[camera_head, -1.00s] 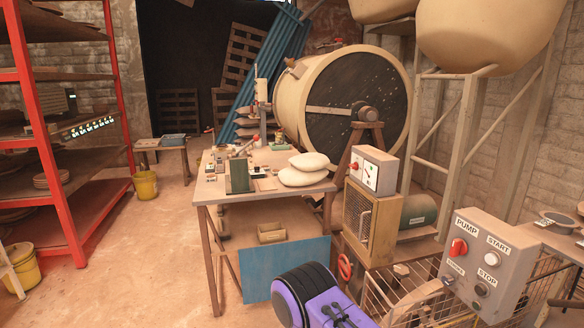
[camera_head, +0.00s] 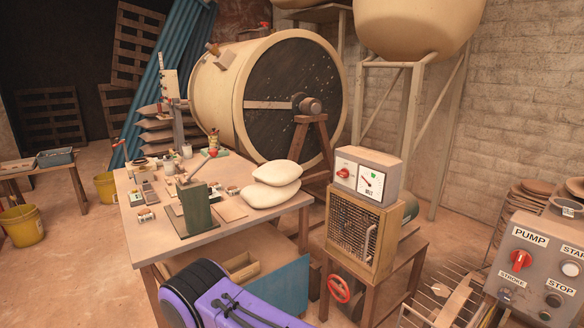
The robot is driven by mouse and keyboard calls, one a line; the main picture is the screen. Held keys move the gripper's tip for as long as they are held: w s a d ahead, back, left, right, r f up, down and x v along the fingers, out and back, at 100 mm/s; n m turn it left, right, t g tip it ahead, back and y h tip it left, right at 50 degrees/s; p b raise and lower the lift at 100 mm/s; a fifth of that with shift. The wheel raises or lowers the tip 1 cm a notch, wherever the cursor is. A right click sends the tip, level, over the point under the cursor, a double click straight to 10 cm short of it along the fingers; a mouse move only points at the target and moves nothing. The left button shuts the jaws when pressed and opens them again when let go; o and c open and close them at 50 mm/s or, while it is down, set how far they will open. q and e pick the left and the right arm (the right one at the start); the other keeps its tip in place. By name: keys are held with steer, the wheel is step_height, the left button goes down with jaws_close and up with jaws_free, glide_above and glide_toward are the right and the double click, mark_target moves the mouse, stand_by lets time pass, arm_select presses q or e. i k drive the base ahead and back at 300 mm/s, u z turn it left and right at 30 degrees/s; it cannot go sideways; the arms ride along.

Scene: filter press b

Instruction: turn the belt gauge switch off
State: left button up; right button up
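The belt gauge box (camera_head: 386,164) is a grey box standing on a mesh-fronted wooden cabinet (camera_head: 362,232), right of centre in the head view. A small green mark shows above the dial. The lettering around the knob is too small to read, so I cannot tell its setting. Neither of my grippers is in view; only a purple and black link of my own arm shows at the bottom.
A worktable (camera_head: 160,236) with cream sacks (camera_head: 272,184) and small tools stands left of the gauge. A red handwheel (camera_head: 339,289) sits below the cabinet. A pump control box (camera_head: 541,264) with a red knob stands at lower right. A large drum (camera_head: 290,95) is behind.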

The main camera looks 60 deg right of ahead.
mark_target(344, 173)
steer(key=i, duration=1.9)
steer(key=z, duration=3.7)
steer(key=i, duration=1)
